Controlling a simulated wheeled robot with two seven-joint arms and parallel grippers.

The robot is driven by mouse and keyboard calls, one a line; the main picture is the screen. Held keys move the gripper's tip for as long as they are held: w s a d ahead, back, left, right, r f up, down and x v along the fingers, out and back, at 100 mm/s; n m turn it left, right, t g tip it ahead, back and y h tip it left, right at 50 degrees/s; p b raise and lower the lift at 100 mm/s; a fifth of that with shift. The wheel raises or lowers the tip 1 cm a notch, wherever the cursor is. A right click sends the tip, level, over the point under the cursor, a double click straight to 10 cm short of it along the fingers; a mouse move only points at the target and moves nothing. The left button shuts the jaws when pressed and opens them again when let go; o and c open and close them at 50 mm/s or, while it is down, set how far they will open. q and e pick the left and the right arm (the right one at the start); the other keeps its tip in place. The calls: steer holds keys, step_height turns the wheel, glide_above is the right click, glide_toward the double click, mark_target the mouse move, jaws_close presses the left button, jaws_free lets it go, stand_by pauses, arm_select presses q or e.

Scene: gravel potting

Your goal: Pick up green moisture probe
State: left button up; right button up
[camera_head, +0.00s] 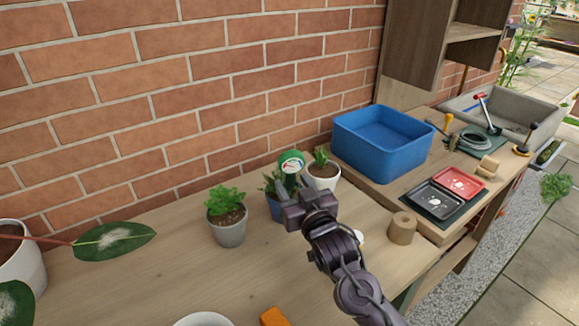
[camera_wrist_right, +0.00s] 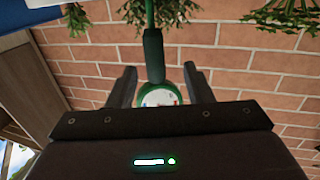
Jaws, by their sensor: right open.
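The green moisture probe (camera_head: 291,161) stands in the plant in a blue pot (camera_head: 273,209). Its round green head with a white dial shows above the leaves. My right gripper (camera_head: 294,184) is at this pot, in front of the probe, and hides part of the plant and pot. In the right wrist view the probe's dark green grip (camera_wrist_right: 153,56) and round head lie between the two fingers of my right gripper (camera_wrist_right: 160,72). There is a gap on both sides, so the gripper is open around it. My left gripper is not in view.
A grey pot (camera_head: 228,231) stands to the left and a white pot (camera_head: 322,177) close to the right. A blue tub (camera_head: 382,141), a cardboard roll (camera_head: 402,229) and a black-and-red tray pair (camera_head: 434,200) are further right. The brick wall (camera_head: 150,110) runs behind.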

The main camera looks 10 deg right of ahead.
steer(key=w, duration=0.2)
steer(key=w+p, duration=0.1)
steer(key=w, duration=0.2)
steer(key=shift+w+a+f, duration=0.15)
steer(key=shift+w, duration=0.2)
jaws_close()
